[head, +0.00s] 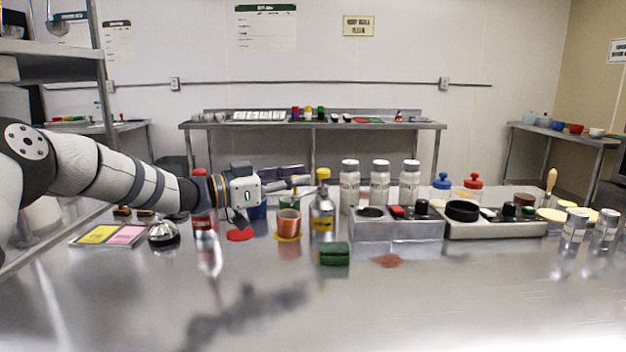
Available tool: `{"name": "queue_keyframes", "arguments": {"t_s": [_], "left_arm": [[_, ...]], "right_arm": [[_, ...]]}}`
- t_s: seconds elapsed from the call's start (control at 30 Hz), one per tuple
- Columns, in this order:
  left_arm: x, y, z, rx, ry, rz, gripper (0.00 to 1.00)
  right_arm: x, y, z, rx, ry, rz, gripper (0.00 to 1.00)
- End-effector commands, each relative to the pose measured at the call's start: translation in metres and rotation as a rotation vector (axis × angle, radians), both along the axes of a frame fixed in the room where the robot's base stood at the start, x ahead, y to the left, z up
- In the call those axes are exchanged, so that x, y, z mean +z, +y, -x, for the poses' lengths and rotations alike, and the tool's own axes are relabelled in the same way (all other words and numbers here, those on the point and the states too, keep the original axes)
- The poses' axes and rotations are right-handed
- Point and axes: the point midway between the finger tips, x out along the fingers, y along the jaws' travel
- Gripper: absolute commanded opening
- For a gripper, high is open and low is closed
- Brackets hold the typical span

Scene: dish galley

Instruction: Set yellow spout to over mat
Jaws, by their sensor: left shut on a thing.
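A bottle (323,215) with a yellow label stands upright near the middle of the steel table. The yellow spout (323,174) sits at its top. My left gripper (311,181) comes in from the left, with its fingers shut on the yellow spout. The fingertips are small and partly hard to make out. My right gripper is not in view.
A green block (334,254) lies in front of the bottle. A red bottle (203,218) and a metal dome (163,235) stand at the left. The table's front is clear.

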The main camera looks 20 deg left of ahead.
Motion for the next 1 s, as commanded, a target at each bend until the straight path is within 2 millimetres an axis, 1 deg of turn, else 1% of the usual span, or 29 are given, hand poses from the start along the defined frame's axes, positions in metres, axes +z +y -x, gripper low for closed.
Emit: {"name": "queue_keyframes", "arguments": {"t_s": [0.13, 0.47, 0.5, 0.57, 0.6, 0.87, 0.97, 1.0], "left_arm": [[0.000, 0.005, 0.002, -0.009, -0.002, -0.003, 0.00], [0.000, 0.006, 0.002, -0.011, -0.002, -0.001, 0.00], [0.000, 0.006, 0.002, -0.011, -0.002, -0.001, 0.18], [0.000, 0.006, 0.002, -0.011, -0.002, -0.001, 0.31], [0.000, 0.006, 0.002, -0.011, -0.002, -0.001, 0.34], [0.000, 0.006, 0.003, -0.010, -0.001, 0.000, 0.34], [0.001, 0.014, 0.011, -0.009, -0.002, 0.000, 0.34], [0.001, 0.019, 0.017, -0.009, -0.002, 0.000, 0.34]], "right_arm": [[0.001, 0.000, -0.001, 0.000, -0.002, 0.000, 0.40], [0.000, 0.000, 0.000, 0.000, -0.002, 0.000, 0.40], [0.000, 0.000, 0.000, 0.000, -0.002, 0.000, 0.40], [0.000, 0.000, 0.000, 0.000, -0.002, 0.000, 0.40], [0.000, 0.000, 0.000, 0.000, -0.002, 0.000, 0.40], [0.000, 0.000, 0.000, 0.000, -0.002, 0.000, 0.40], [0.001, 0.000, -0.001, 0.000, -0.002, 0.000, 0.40], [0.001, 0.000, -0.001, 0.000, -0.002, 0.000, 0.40]]}}
